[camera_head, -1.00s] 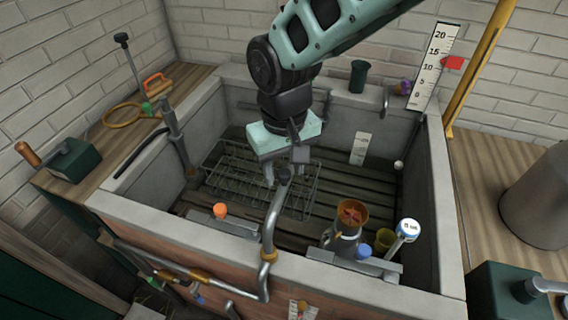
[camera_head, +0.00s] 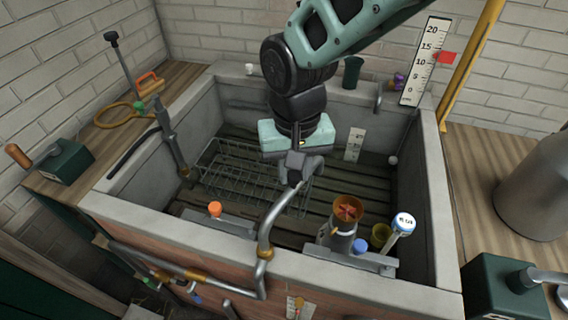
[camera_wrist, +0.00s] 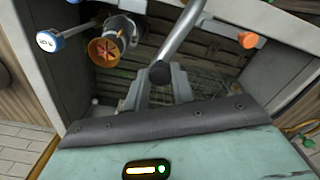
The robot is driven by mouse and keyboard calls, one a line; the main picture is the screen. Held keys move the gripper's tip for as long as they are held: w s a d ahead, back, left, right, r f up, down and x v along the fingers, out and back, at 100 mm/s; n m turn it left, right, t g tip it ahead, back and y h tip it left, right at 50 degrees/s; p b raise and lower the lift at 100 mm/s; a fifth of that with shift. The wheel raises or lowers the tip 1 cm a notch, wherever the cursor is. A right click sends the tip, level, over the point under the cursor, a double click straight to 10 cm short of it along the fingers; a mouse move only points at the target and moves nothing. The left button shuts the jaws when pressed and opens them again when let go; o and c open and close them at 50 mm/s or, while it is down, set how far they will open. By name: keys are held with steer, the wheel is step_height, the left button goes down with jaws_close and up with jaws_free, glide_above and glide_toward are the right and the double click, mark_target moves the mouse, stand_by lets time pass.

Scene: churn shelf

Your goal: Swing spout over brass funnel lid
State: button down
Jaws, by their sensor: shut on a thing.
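The grey spout (camera_head: 271,219) rises from the front wall of the basin and bends inward, its dark end at my gripper. My gripper (camera_head: 297,172) is shut on the spout near that end. In the wrist view the two fingers of my gripper (camera_wrist: 163,86) stand on either side of the spout (camera_wrist: 183,38). The brass funnel lid (camera_head: 347,209), with a reddish star-shaped piece inside, sits on a grey vessel to the right of the spout. The funnel lid also shows in the wrist view (camera_wrist: 103,50), left of the spout. The spout end is apart from the funnel lid.
A blue-capped gauge (camera_head: 404,223), a blue knob (camera_head: 360,246) and a yellowish cup (camera_head: 380,235) stand close to the funnel. A wire rack (camera_head: 245,175) lies in the basin on the left. An orange knob (camera_head: 215,209) is on the front ledge.

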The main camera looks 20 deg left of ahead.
steer(key=shift+s+d+m+p, duration=0.1)
steer(key=shift+s+d+m, duration=0.3)
steer(key=shift+d+m, duration=0.4)
steer(key=shift+s+d+m+p, duration=0.1)
steer(key=shift+s+d+m, duration=0.4)
steer(key=shift+m, duration=0.5)
steer(key=shift+s+d+m+p, duration=0.1)
steer(key=shift+s+d+m, duration=0.25)
steer(key=shift+d+m, duration=0.45)
steer(key=c, duration=1.2)
jaws_free()
steer(key=shift+o, duration=0.2)
steer(key=shift+a+r, duration=0.1)
step_height(320, 180, up, 17)
steer(key=b, duration=0.2)
steer(key=shift+r, duration=0.15)
steer(key=shift+s, duration=0.1)
